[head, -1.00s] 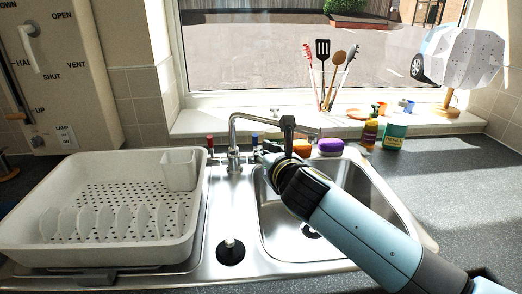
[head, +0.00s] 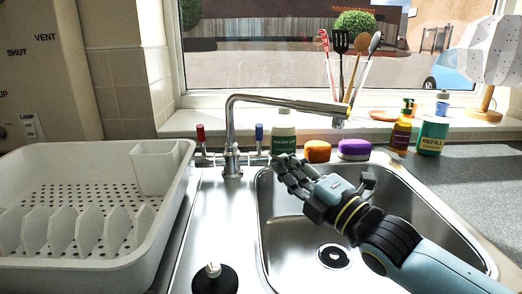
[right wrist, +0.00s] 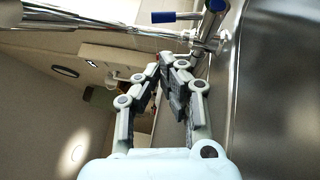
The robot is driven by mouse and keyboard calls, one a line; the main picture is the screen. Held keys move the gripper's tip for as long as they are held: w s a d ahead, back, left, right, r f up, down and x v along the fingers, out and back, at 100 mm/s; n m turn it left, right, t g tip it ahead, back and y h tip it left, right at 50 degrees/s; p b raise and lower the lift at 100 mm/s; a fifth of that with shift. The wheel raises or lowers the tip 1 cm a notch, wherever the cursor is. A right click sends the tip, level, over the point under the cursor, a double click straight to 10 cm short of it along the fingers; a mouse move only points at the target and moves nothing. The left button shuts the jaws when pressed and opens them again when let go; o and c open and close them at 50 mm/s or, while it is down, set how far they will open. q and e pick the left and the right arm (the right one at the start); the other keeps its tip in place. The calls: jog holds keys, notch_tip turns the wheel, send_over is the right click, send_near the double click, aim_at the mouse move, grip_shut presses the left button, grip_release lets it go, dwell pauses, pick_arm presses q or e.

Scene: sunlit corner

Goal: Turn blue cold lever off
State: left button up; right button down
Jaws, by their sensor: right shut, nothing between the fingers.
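The tap (head: 232,160) stands behind the sink, its long spout reaching right over the basin. Its blue cold lever (head: 259,135) stands upright on the right side, and its red lever (head: 200,134) stands upright on the left. My right gripper (head: 282,166) is shut and empty, over the basin just right of and below the blue lever, apart from it. In the right wrist view the closed fingertips (right wrist: 169,62) lie below the blue lever (right wrist: 176,17), with a gap between. My left gripper is not in view.
A white dish rack (head: 75,205) fills the left of the sink. A green-labelled bottle (head: 284,133), an orange sponge (head: 317,151) and a purple sponge (head: 354,149) sit behind the basin. The spout (head: 300,106) hangs above my right gripper.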

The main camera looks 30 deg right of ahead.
jog(key=p+x, duration=0.3)
jog(key=x, duration=0.6)
jog(key=shift+w+d, duration=0.15)
jog(key=shift+w+p, duration=0.2)
jog(key=shift+p, duration=0.1)
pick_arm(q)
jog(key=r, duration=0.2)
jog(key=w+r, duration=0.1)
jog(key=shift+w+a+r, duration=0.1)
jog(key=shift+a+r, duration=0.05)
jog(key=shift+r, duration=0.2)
pick_arm(e)
jog(key=shift+w+r, duration=0.45)
jog(key=shift+w, duration=0.1)
jog(key=shift+f, duration=0.1)
